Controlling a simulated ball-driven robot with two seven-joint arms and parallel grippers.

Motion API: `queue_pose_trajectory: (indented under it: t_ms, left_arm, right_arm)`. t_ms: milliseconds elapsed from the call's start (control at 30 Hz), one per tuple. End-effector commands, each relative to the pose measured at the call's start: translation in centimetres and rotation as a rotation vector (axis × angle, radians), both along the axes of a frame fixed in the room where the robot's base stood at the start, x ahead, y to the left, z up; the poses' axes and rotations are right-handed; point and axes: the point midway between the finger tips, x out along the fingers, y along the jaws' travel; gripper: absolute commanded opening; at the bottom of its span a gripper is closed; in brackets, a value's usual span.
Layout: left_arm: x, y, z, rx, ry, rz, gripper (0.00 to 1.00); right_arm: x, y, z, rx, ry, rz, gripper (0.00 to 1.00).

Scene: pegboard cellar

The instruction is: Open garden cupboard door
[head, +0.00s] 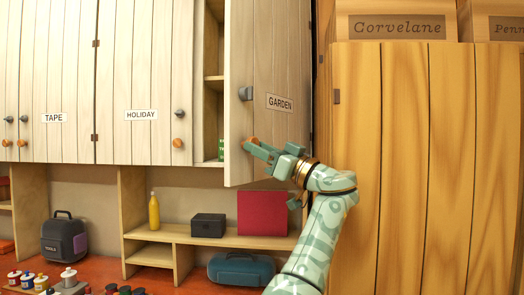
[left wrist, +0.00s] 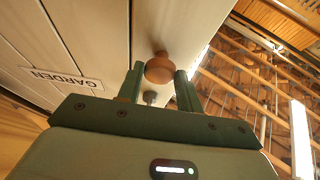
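The garden cupboard door (head: 268,60) is a pale plank door labelled GARDEN in the head view. It stands partly open, its left edge swung out, with shelves showing in the gap to its left. It carries a dark grey knob (head: 245,93) and, lower, an orange-brown knob (head: 251,141). My left gripper (head: 255,146) is at the lower knob. In the left wrist view the orange-brown knob (left wrist: 159,68) sits between the two fingers, which close on its sides. The GARDEN label (left wrist: 62,79) shows there upside down. My right gripper is not in view.
The HOLIDAY cupboard door (head: 140,70) is shut to the left. A tall wooden cabinet (head: 420,160) stands close on the right of my arm. Below, a shelf (head: 190,236) holds a yellow bottle (head: 154,214), a black box (head: 208,225) and a red box (head: 262,213).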

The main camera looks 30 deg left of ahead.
Motion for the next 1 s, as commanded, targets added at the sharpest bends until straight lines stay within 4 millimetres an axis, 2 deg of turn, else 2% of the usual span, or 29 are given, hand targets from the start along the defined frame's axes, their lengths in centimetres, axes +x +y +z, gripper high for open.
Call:
queue_pose_trajectory:
  t_ms: [33, 100, 467, 567, 667, 800, 1000]
  left_arm:
    - [-0.1, 0.0, 0.3, 0.003, -0.005, 0.0, 0.39]
    - [-0.1, 0.0, 0.3, 0.003, -0.005, 0.0, 0.57]
    - [0.0, -0.5, -0.2, 0.001, -0.001, -0.001, 0.57]
    - [0.0, -1.8, -0.8, 0.001, 0.001, -0.004, 0.57]
    - [-0.1, -3.9, -1.8, 0.0, 0.002, -0.005, 0.57]
    - [-0.2, -7.6, -3.3, 0.001, 0.003, -0.004, 0.57]
    - [-0.4, -12.2, -5.1, 0.001, 0.001, -0.004, 0.57]
  right_arm:
    - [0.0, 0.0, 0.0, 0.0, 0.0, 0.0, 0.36]
    - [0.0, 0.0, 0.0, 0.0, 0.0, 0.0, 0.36]
    - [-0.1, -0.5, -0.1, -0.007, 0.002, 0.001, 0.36]
    - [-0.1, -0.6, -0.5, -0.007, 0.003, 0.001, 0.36]
    - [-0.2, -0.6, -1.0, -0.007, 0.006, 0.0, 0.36]
    - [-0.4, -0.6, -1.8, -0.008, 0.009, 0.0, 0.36]
    - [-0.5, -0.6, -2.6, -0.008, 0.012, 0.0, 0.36]
